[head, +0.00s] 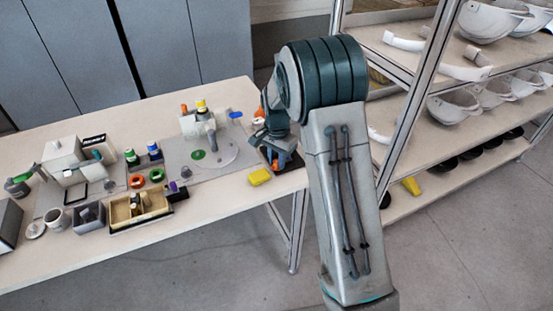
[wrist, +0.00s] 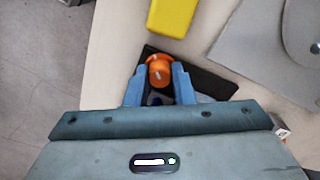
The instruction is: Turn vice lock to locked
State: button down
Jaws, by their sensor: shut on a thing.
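An orange knob (wrist: 160,77) with a white mark sits between the blue fingers of my gripper (wrist: 158,69) in the wrist view. My gripper is shut on this knob, with a finger on each side. The knob stands over a dark base plate (wrist: 215,84), with more orange behind it; I take this to be the vice and its lock. In the head view the base (head: 294,161) is at the table's right end, and my gripper (head: 273,150) is over it. My arm and fingers hide much of the vice, and I cannot tell the lock's position.
A yellow block (head: 260,176) lies close beside the vice, also in the wrist view (wrist: 172,17). A grey plate (head: 205,160) with fixtures is to the left. A wooden box (head: 120,221) stands farther left. Shelves (head: 440,130) with helmet shells stand right.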

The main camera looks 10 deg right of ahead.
aim_at(277, 161)
jog(key=c, duration=1.5)
grip_release()
jog(key=shift+r, duration=0.1)
notch_tip(277, 161, up, 14)
jog(key=shift+f, duration=0.15)
